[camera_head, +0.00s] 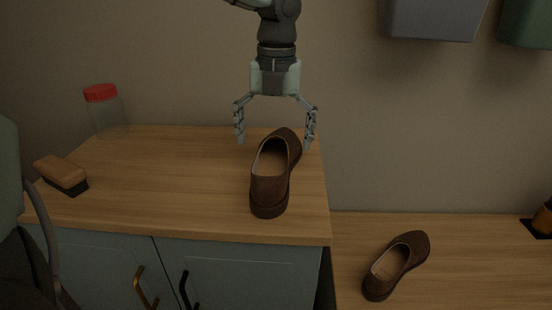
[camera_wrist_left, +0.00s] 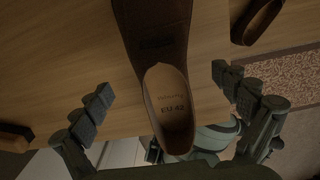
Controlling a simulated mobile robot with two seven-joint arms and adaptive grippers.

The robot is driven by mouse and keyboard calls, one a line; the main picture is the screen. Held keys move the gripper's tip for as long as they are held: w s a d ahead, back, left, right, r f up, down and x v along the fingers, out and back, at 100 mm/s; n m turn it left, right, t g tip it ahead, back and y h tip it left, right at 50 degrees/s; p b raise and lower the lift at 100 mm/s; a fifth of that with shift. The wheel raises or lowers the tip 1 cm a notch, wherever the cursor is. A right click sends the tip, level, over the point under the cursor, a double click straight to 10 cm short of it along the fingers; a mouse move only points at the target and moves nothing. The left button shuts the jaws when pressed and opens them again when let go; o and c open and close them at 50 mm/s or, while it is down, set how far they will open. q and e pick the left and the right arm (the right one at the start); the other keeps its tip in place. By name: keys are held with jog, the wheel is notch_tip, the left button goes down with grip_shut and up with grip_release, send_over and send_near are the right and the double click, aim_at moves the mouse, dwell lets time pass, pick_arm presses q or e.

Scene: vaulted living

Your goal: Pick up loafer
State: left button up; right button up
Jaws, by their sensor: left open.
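A brown loafer (camera_head: 268,185) stands on the wooden cabinet top near its right edge, toe toward the wall. My left gripper (camera_head: 276,141) is open above and around the toe end, pointing down, with a finger on each side and no clear contact. In the left wrist view the loafer (camera_wrist_left: 155,45) lies between the open fingers of the left gripper (camera_wrist_left: 160,92), its tan insole showing printed marks. A second brown loafer (camera_head: 398,264) rests on the lower wooden surface at the right; part of it shows in the wrist view (camera_wrist_left: 256,22). My right gripper is not seen.
A clear jar with a red lid (camera_head: 104,110) stands at the back left of the cabinet top (camera_head: 180,165). A brush with a wooden back (camera_head: 62,174) lies at its left edge. Grey (camera_head: 433,18) and green (camera_head: 527,25) bins hang on the wall. The middle of the top is clear.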

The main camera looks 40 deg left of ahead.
aim_at(275, 166)
pick_arm(q)
jog(key=shift+w+d+f, duration=0.1)
jog(key=shift+f, duration=2)
jog(key=shift+c, duration=0.4)
